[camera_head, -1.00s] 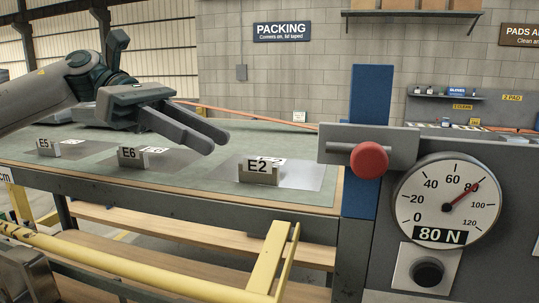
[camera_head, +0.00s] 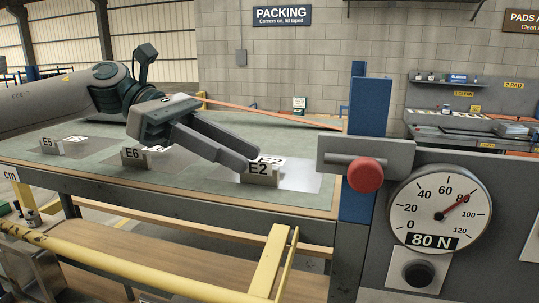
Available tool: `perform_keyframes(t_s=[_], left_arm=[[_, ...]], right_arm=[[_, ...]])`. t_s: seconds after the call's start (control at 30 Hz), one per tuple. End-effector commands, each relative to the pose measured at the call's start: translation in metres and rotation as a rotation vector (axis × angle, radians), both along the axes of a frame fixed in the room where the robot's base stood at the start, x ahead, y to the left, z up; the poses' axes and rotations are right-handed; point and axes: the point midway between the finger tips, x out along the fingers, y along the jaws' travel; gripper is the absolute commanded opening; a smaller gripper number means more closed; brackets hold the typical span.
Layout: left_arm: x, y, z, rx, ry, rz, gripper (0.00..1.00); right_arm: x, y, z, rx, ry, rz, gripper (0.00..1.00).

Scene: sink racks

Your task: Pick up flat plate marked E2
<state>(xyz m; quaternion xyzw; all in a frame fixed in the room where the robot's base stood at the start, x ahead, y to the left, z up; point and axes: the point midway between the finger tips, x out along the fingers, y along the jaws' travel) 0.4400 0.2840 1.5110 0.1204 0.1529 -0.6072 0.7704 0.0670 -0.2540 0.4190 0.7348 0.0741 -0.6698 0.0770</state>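The flat plate marked E2 (camera_head: 305,178) is a thin grey sheet lying on the green bench top, near its right end. A small upright tag reading E2 (camera_head: 258,171) stands at its front edge. A white label on the plate is partly hidden behind the tag and my fingers. My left gripper (camera_head: 242,160) comes in from the left and points down to the right. Its fingers look apart and empty, with the tips in front of or above the plate's left part; I cannot tell the exact height. My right gripper is not in view.
Tags E6 (camera_head: 136,157) and E5 (camera_head: 52,146) stand by other flat plates to the left. A blue post (camera_head: 367,140), a red knob (camera_head: 364,175) and a dial reading 80 N (camera_head: 440,213) stand right of the bench. A yellow rail (camera_head: 130,268) runs in front.

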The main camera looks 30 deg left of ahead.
Motion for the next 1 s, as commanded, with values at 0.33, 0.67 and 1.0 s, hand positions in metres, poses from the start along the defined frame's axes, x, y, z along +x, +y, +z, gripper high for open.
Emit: perform_keyframes(t_s=[0.33, 0.67, 1.0], left_arm=[[0.005, -0.021, -0.009, 0.002, 0.001, 0.000, 0.31], [0.005, -0.021, -0.009, 0.001, 0.000, 0.001, 0.31], [0.005, -0.021, -0.009, 0.001, 0.000, 0.001, 0.00]], right_arm=[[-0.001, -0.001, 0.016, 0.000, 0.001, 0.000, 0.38], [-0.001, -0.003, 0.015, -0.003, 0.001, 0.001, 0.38], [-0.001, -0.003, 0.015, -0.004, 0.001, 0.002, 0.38]])
